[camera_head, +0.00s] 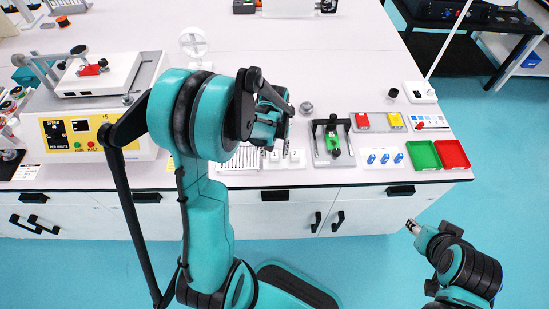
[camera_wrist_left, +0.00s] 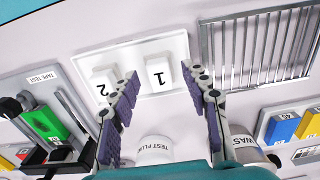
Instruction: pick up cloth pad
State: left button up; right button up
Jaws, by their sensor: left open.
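Two small white blocks, block 1 (camera_wrist_left: 159,73) and block 2 (camera_wrist_left: 104,80), sit on a white tray (camera_wrist_left: 177,44) in the left wrist view. They look like the pads, but I cannot tell their material. The tray also shows in the head view (camera_head: 284,166), partly below my left gripper (camera_head: 273,118). My left gripper is open, and in the left wrist view its fingers (camera_wrist_left: 161,75) spread on either side of block 1, with nothing held. My right gripper (camera_head: 412,227) is low at the right, off the bench; its jaws are too small to read.
A test fluid bottle (camera_wrist_left: 154,149) and a wash bottle (camera_wrist_left: 246,149) stand near the left fingers. A wire rack (camera_wrist_left: 262,47) lies beside the tray. A black fixture with a green part (camera_head: 333,142) stands to its right. Green (camera_head: 423,155) and red trays lie farther right.

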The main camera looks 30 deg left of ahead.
aim_at(274, 154)
pick_arm(q)
jog(key=shift+r, duration=0.1)
grip_shut()
jog(key=shift+r, duration=0.1)
jog(key=shift+r, duration=0.25)
notch_tip(274, 154, up, 4)
jog(key=shift+f+p, duration=0.1)
jog(key=shift+p, duration=1.1)
jog(key=s+d+r+p, duration=0.3)
jog(key=d+r, duration=0.3)
jog(key=d, duration=0.5)
jog(key=shift+s+r, duration=0.2)
jog(key=shift+r, duration=0.05)
jog(key=shift+d, duration=0.1)
